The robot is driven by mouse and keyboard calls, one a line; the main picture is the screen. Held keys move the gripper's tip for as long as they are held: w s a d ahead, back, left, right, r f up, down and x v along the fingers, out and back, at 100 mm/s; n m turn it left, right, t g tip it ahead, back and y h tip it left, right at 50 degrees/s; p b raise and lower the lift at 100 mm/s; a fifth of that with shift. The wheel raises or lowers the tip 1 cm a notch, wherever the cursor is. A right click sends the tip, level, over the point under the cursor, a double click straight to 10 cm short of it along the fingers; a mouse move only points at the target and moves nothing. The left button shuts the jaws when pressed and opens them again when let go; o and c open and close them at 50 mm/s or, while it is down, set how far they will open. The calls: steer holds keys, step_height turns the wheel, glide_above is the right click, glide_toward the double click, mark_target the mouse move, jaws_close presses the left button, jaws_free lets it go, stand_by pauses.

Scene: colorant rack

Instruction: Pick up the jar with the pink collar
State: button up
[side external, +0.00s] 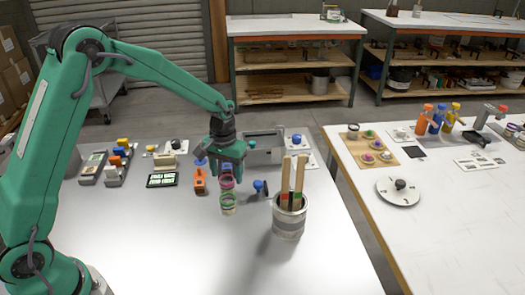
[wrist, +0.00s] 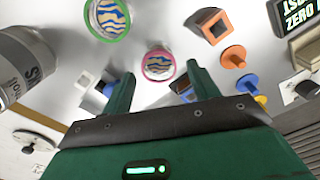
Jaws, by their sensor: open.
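The jar with the pink collar (side external: 227,183) stands on the grey-white table below my gripper (side external: 226,170). In the wrist view the jar with the pink collar (wrist: 158,65) shows from above, with a striped blue and tan top. It lies just past and between the tips of my gripper (wrist: 158,80), whose two green fingers are apart and empty. A similar jar with a green collar (wrist: 108,18) stands close by; in the side view the green-collared jar (side external: 228,203) is nearer the camera and partly overlaps the pink one.
A metal can (side external: 288,222) with wooden sticks stands to the right. An orange block (side external: 199,184) is to the left, and a blue knob-like piece (side external: 260,187) lies to the right. Trays and small parts line the back. The table's front is clear.

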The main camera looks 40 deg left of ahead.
mark_target(228, 181)
steer(key=shift+f, duration=1.85)
steer(key=shift+w, duration=0.1)
steer(key=c, duration=1.1)
